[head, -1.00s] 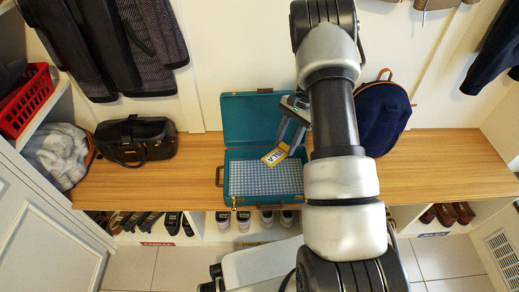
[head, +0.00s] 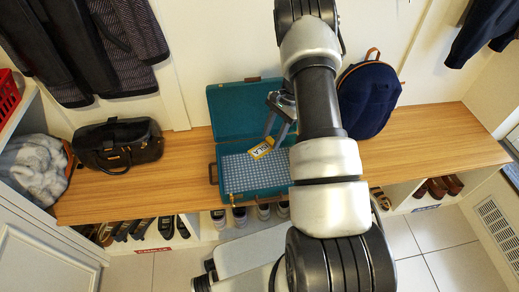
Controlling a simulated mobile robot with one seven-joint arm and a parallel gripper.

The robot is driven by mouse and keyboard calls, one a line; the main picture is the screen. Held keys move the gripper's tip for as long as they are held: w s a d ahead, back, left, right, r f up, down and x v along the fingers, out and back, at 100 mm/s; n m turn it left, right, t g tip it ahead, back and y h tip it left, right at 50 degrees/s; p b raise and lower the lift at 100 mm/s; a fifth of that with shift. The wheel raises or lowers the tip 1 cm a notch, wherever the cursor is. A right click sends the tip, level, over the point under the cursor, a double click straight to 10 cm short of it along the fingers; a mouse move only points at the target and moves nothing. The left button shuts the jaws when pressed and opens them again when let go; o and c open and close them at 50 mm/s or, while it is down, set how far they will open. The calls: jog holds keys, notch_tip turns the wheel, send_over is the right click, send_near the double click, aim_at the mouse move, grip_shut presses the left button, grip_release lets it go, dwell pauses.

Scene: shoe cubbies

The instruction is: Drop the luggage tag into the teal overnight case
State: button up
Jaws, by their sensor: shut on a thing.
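The teal overnight case (head: 214,112) lies open on the wooden bench, its lid raised against the wall and its base lined in checked cloth. The luggage tag (head: 261,149), yellow-edged with a white lettered face, hangs tilted at the fingertips of my gripper (head: 270,139). My gripper is shut on the tag, over the rear part of the case's base. I cannot tell how high the tag is above the lining. My arm covers the right side of the case.
A dark bag (head: 118,145) stands left on the bench (head: 440,140), and a navy backpack (head: 369,98) stands right of my arm. Shoes fill the cubbies below. Coats (head: 100,45) hang above left. The bench's right end is clear.

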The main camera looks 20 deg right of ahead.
notch_tip(320, 180, down, 2)
jog(key=shift+f+b, duration=0.15)
jog(key=shift+b, duration=0.25)
jog(key=o, duration=1.1)
jog(key=p+v, duration=0.3)
jog(key=v, duration=1.4)
jog(key=shift+r+p, duration=0.25)
jog(key=shift+p, duration=0.15)
